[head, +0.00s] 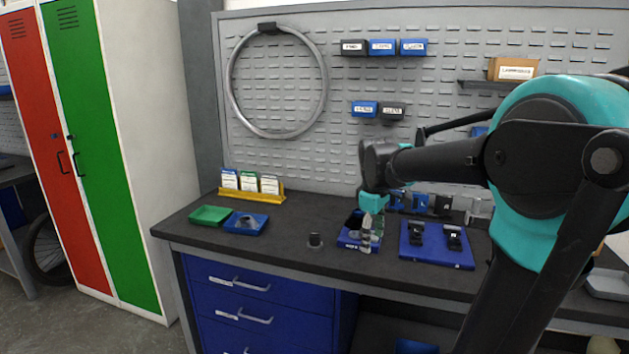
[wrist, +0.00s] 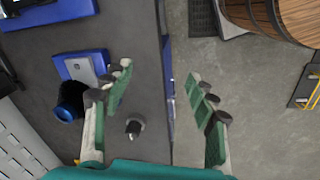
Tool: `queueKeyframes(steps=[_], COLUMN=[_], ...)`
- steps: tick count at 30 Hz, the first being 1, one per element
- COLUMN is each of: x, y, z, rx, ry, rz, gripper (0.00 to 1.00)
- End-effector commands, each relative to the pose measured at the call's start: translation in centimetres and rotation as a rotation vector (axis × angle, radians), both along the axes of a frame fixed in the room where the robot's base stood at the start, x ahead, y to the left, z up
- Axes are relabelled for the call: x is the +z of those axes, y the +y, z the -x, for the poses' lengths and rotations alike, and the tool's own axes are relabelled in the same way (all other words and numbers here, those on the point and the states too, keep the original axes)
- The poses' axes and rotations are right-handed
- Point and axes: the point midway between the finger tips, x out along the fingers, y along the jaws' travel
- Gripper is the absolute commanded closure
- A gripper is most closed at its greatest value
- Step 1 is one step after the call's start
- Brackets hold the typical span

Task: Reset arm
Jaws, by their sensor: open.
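My gripper (head: 367,240) hangs at the end of my arm above the front part of the dark workbench (head: 290,231) in the head view, fingers pointing down. A small blue tray (head: 346,240) is partly hidden behind the fingers. A small dark upright peg (head: 315,241) stands on the bench left of my gripper; it also shows between the fingers' bases in the wrist view (wrist: 134,127).
A green tray (head: 210,215), a blue tray (head: 259,229) and a yellow card rack (head: 236,194) occupy the bench's left. A blue board (head: 437,257) with black fixtures lies right of my gripper. The pegboard (head: 345,85) rises behind. A wooden barrel (wrist: 290,20) stands off the bench.

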Motion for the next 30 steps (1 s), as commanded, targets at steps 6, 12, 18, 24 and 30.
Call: queueKeyframes(steps=[6, 12, 18, 24, 30], x=[-9.0, -15.6, -18.1, -18.2, -18.2], y=[-1.9, -2.8, -3.0, -3.0, -3.0], z=[7.1, 13.7, 16.6, 16.7, 16.7], rx=[-0.406, -0.748, -0.895, -0.907, -0.905], ry=[-0.126, -0.222, -0.257, -0.260, -0.260], rz=[-0.106, -0.224, -0.281, -0.286, -0.286], gripper=[0.42, 0.42, 0.42, 0.42, 0.42])
